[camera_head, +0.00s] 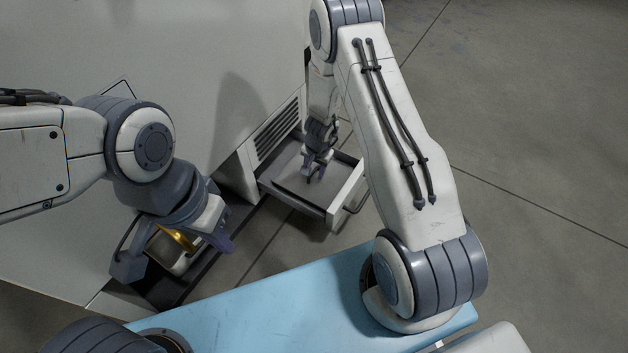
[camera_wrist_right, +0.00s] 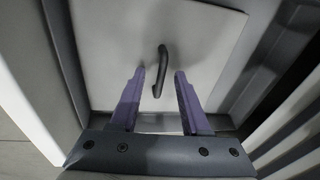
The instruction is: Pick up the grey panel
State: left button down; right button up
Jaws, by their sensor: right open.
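The grey panel (camera_head: 292,181) lies flat inside an open drawer (camera_head: 346,192) of the large machine. In the right wrist view the panel (camera_wrist_right: 112,45) fills the middle and carries a dark curved handle (camera_wrist_right: 161,70). My right gripper (camera_head: 317,173) reaches down into the drawer above the panel. Its purple fingers are apart, with the handle's lower end between them in the right wrist view (camera_wrist_right: 158,98); I see no contact. My left gripper (camera_head: 215,243) is far from the panel, over a compartment at the machine's base; its jaws are partly hidden.
The pale machine (camera_head: 215,70) rises behind the drawer, with a vent (camera_head: 278,128) beside it. The drawer walls stand close around my right gripper. A gold-coloured thing (camera_head: 180,238) shows beneath my left wrist. Open floor (camera_head: 530,170) lies at the right.

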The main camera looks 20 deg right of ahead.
grip_shut()
jog(key=shift+r, duration=0.15)
